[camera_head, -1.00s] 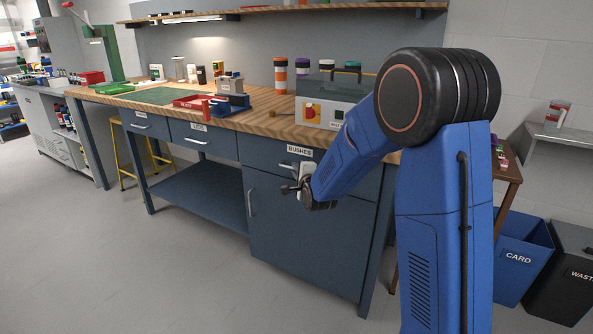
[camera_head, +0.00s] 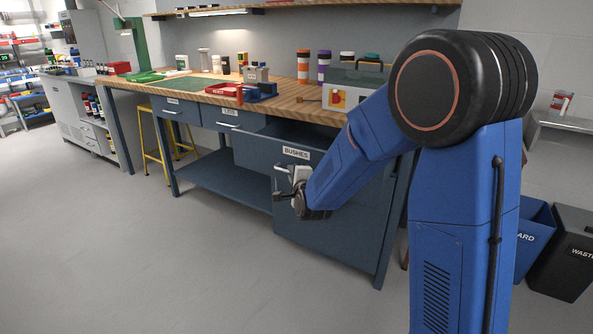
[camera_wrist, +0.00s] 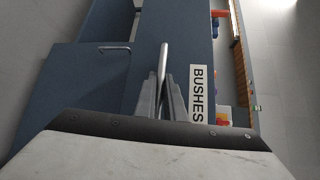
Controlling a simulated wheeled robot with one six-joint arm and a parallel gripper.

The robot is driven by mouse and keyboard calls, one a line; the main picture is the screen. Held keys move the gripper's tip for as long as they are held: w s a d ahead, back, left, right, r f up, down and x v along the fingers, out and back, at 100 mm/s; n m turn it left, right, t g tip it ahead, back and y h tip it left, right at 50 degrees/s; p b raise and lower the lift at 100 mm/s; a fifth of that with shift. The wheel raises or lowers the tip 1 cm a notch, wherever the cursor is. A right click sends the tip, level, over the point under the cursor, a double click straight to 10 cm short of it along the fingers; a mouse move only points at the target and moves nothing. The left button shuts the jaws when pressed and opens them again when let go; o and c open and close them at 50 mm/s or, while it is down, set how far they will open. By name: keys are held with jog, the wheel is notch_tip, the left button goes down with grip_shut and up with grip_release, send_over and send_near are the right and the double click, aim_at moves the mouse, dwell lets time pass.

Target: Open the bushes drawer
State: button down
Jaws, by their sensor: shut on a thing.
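The bushes drawer (camera_head: 258,148) is the blue drawer with the white BUSHES label, under the right part of the wooden bench. It stands pulled out, its front ahead of the bench edge, and its dark inside shows partly. In the wrist view its front (camera_wrist: 200,45) and label fill the middle. My gripper (camera_head: 283,183) is at the drawer front, just below the label. In the wrist view my gripper (camera_wrist: 166,88) is shut on the metal bar handle (camera_wrist: 164,58). My arm hides the right part of the drawer front.
A blue cupboard door (camera_head: 320,240) is below the drawer. Two other labelled drawers (camera_head: 218,117) to the left are shut. Clear grey floor (camera_head: 150,260) lies in front of the bench. Blue and black bins (camera_head: 562,250) stand at the right.

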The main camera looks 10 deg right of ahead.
jog(key=shift+s+a+f, duration=0.1)
jog(key=shift+s+a, duration=1.2)
jog(key=shift+s, duration=0.2)
jog(key=c, duration=2.1)
grip_release()
